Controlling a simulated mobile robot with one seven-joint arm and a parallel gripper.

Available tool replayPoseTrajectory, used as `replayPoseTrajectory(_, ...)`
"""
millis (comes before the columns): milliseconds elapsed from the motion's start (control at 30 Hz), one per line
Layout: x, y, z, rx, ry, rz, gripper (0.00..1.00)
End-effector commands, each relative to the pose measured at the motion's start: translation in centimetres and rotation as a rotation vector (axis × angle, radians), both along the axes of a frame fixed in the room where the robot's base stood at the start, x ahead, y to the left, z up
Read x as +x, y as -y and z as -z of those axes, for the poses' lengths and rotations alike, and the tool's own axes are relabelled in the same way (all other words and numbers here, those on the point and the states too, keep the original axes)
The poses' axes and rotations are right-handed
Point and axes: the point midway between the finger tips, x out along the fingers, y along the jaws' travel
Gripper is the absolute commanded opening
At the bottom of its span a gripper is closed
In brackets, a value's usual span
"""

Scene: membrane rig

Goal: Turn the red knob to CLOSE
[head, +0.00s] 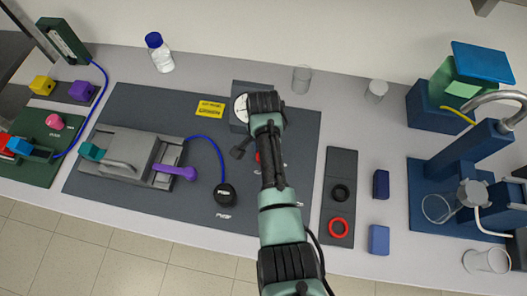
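A small red part (258,157), which may be the red knob, shows at the left edge of my arm, below the dark box with a white round gauge (240,108). My arm hides most of it, and I cannot read any CLOSE mark or its turn position. My arm reaches up the middle of the head view over the dark mat, and its wrist covers the right side of the box. My gripper's fingers cannot be made out. A small dark piece (240,150) sticks out left of the arm; I cannot tell what it belongs to.
The dark mat (140,100) holds a grey clamp rig (125,165) with a purple handle, a round black bulb (225,194) on a blue cable and a yellow label (210,109). A ring tray (341,165) lies right of my arm. Glassware stands behind.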

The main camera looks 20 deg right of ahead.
Motion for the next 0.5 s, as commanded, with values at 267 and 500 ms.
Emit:
replayPoseTrajectory(267, 0.13, 0.19, -0.16, -0.003, 0.004, 0.007, 0.0)
replayPoseTrajectory(500, 0.09, 0.14, -0.12, -0.002, 0.003, 0.005, 0.84)
